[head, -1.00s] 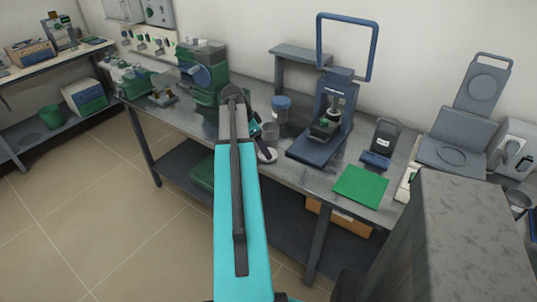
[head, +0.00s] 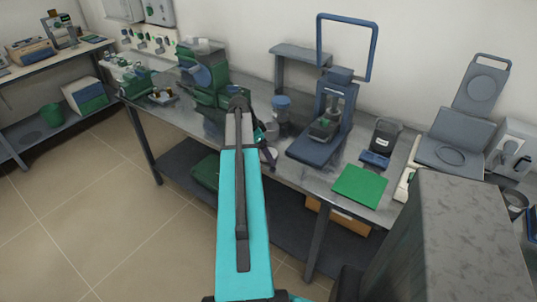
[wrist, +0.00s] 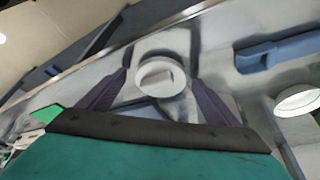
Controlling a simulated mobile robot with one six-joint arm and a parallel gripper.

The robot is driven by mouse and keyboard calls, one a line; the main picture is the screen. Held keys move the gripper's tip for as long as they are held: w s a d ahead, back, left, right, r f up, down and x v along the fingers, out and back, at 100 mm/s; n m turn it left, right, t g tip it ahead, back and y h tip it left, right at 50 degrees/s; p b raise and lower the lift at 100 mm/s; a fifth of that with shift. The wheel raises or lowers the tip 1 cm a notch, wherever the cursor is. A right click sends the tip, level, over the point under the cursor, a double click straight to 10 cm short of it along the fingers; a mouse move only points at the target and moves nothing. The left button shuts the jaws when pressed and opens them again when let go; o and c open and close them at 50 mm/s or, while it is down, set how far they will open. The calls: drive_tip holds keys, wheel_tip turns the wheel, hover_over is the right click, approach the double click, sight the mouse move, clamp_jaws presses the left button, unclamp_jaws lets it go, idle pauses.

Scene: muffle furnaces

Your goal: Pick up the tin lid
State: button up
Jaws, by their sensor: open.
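My gripper (wrist: 161,66) is open, with one dark purple finger on each side of the lid. Gaps show between lid and fingers, and I cannot tell how high the fingers are above the bench. In the head view my gripper (head: 269,146) is low over the bench near its front edge, partly behind my arm. A pale bit of what may be the lid shows beside it, mostly hidden.
A blue-topped jar (head: 281,108) stands close behind my gripper. A blue press-like stand (head: 322,145) and a green mat (head: 360,186) are to the right. In the wrist view, a blue object (wrist: 275,50) and a white round item (wrist: 298,101) lie right of the lid.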

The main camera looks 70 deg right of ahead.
drive_tip(key=c, duration=1.1)
drive_tip(key=shift+c, duration=0.2)
drive_tip(key=shift+r+b, duration=0.6)
drive_tip(key=shift+r, duration=1.05)
drive_tip(key=w+a+r+b, duration=0.1)
drive_tip(key=w+a, duration=0.2)
drive_tip(key=a, duration=0.4)
drive_tip(key=w+a+b, duration=0.2)
drive_tip(key=w+a, duration=0.1)
drive_tip(key=a, duration=0.4)
drive_tip(key=shift+w+a+r, duration=0.2)
drive_tip(key=shift+a+r, duration=0.15)
